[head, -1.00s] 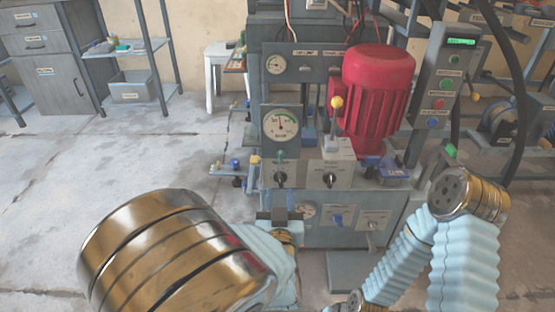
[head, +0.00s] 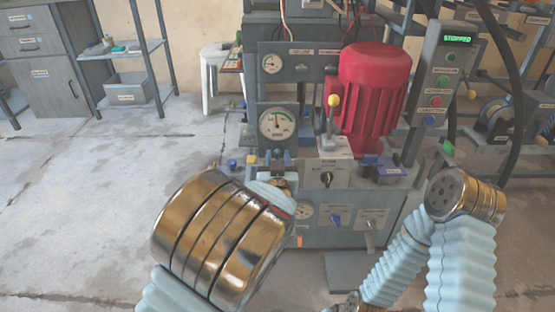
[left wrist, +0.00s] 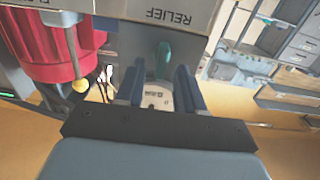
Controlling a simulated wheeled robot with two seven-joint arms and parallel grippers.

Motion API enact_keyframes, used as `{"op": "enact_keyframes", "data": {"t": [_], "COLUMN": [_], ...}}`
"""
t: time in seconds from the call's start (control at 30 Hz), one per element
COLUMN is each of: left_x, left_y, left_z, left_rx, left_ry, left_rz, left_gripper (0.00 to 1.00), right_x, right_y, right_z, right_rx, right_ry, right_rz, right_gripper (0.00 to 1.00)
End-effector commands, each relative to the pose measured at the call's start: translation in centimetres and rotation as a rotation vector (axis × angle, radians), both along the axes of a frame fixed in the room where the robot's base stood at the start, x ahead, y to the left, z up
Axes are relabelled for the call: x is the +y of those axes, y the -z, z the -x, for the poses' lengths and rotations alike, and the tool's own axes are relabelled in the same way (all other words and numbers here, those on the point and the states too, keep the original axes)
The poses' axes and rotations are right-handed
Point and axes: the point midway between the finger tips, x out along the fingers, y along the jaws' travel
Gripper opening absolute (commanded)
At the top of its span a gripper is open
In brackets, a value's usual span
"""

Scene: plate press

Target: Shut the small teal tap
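The small teal tap (left wrist: 164,60) shows in the left wrist view beside a grey block marked RELIEF (left wrist: 172,17). It stands upright in that picture, between the tips of my left gripper (left wrist: 158,86). The two dark blue fingers are apart, with a visible gap to the tap on the left finger's side. Contact on the right finger's side cannot be told. In the head view the left gripper (head: 283,161) is at the front of the press, below the large gauge (head: 277,123), where the tap is mostly hidden. My right arm is at lower right; its gripper is out of view.
A lever with a yellow knob (head: 334,101) and the red motor (head: 375,85) stand right of the left gripper. A black selector knob (head: 327,177) and a blue knob (head: 336,219) are on the front panels. Floor at left is clear.

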Motion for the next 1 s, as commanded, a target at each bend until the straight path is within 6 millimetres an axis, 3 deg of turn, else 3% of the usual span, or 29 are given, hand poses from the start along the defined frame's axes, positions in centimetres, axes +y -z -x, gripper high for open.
{"op": "enact_keyframes", "data": {"t": [0.13, 0.4, 0.77, 1.0], "left_x": [0.0, 0.0, 0.0, -0.2], "left_y": [0.0, 0.0, -0.1, -0.2], "left_z": [0.0, 0.0, 0.0, 0.0], "left_rx": [0.000, 0.000, 0.000, 0.000], "left_ry": [0.000, 0.000, 0.000, 0.000], "left_rz": [0.000, 0.000, -0.026, -0.146], "left_gripper": [0.37, 0.00, 0.00, 0.00], "right_x": [0.0, 0.0, 0.0, 0.0], "right_y": [0.0, 0.0, -0.3, -1.2], "right_z": [0.0, 0.0, 0.0, 0.0], "right_rx": [0.000, 0.000, 0.001, 0.001], "right_ry": [0.000, 0.000, 0.000, 0.000], "right_rz": [0.000, 0.000, 0.000, 0.000], "right_gripper": [0.00, 0.00, 0.00, 0.00]}}
